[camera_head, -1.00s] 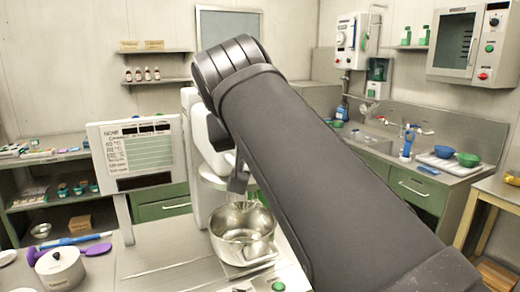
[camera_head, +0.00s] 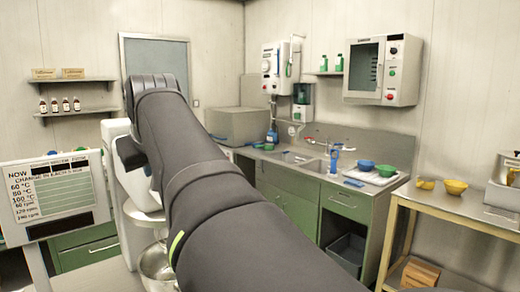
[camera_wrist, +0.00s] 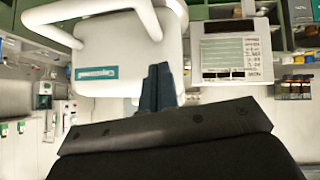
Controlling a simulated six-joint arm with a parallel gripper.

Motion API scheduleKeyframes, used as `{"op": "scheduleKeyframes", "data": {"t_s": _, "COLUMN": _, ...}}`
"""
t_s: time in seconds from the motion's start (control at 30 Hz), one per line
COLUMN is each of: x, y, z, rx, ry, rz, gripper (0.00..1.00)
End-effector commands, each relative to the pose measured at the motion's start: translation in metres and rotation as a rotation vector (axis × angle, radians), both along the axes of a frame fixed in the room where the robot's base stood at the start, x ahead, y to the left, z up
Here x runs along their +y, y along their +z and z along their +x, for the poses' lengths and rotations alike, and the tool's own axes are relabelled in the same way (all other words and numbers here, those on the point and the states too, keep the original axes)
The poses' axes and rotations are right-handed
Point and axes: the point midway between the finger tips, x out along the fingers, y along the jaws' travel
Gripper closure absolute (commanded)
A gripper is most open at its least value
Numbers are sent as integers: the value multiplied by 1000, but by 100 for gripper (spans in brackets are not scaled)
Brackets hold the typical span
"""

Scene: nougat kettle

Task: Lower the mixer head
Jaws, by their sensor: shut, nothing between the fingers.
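The white mixer stands left of centre in the head view, largely hidden behind my arm. Part of its white head (camera_head: 140,188) shows beside the arm, above the metal bowl (camera_head: 157,263). In the wrist view, which is upside down, the mixer head (camera_wrist: 115,45) is large and close, with a teal label and a curved white bar (camera_wrist: 90,8) along it. My gripper (camera_wrist: 160,72) shows as dark, narrow fingers closed together, in front of the head's right edge. I cannot tell whether they touch it. My gripper is hidden in the head view.
A display board (camera_head: 55,197) stands left of the mixer. A sink counter (camera_head: 310,165) with blue and green bowls lies behind, to the right. A steel-topped table (camera_head: 450,205) with yellow bowls is at the far right. Bottles (camera_head: 60,104) stand on a wall shelf.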

Motion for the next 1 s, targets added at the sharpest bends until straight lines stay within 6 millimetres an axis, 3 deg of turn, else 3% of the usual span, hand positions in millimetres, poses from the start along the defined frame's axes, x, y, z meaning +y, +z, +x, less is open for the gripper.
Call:
{"op": "scheduleKeyframes", "data": {"t_s": 0.2, "x": -4, "y": -31, "z": 4, "rx": 1, "ry": -2, "rz": -1, "gripper": 100}}
{"op": "scheduleKeyframes", "data": {"t_s": 0.77, "x": -5, "y": -42, "z": 5, "rx": -1, "ry": -1, "rz": 1, "gripper": 100}}
{"op": "scheduleKeyframes", "data": {"t_s": 0.87, "x": -5, "y": -49, "z": 5, "rx": 1, "ry": -2, "rz": -1, "gripper": 100}}
{"op": "scheduleKeyframes", "data": {"t_s": 1.0, "x": -5, "y": -74, "z": 5, "rx": 7, "ry": -1, "rz": -5, "gripper": 100}}
